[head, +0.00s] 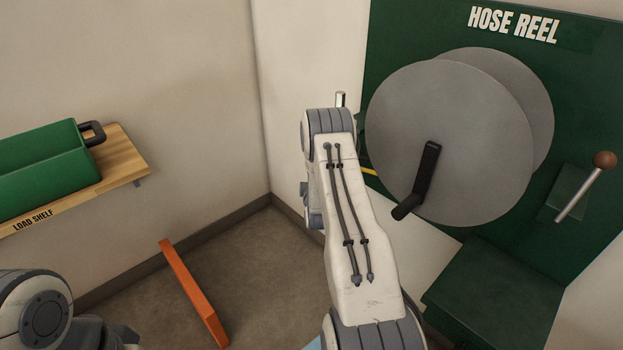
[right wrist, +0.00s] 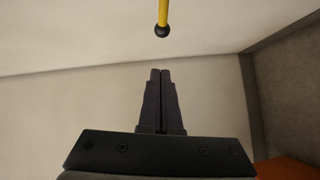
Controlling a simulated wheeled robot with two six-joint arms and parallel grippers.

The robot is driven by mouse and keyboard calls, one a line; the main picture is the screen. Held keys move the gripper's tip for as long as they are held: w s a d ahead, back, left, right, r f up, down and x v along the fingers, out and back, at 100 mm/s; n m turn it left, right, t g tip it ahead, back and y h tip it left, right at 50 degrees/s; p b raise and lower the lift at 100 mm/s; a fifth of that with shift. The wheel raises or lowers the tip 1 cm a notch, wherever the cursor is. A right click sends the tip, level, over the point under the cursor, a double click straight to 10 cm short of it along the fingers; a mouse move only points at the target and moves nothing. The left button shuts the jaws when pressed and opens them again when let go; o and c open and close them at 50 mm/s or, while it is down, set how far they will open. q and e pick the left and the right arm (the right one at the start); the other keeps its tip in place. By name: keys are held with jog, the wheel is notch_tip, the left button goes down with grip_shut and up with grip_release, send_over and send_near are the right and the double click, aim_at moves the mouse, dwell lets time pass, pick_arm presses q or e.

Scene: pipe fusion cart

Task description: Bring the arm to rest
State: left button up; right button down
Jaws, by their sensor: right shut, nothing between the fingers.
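My right arm (head: 355,220) reaches up through the middle of the head view, beside the hose reel. Its gripper is hidden behind the arm there. In the right wrist view my right gripper (right wrist: 160,72) has its two dark fingers together with nothing between them. A yellow hose end (right wrist: 162,12) with a dark ball hangs beyond the fingertips, apart from them in the picture. My left arm shows only at the lower left corner of the head view, and its gripper is out of view.
The grey hose reel (head: 450,125) with a black crank (head: 427,172) is on a green panel at right. A brown-knobbed lever (head: 578,205) is beside it. A wooden load shelf (head: 125,165) bears a green case (head: 40,165). An orange bar (head: 194,293) is low, near the floor.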

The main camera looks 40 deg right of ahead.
jog(key=shift+v, duration=2)
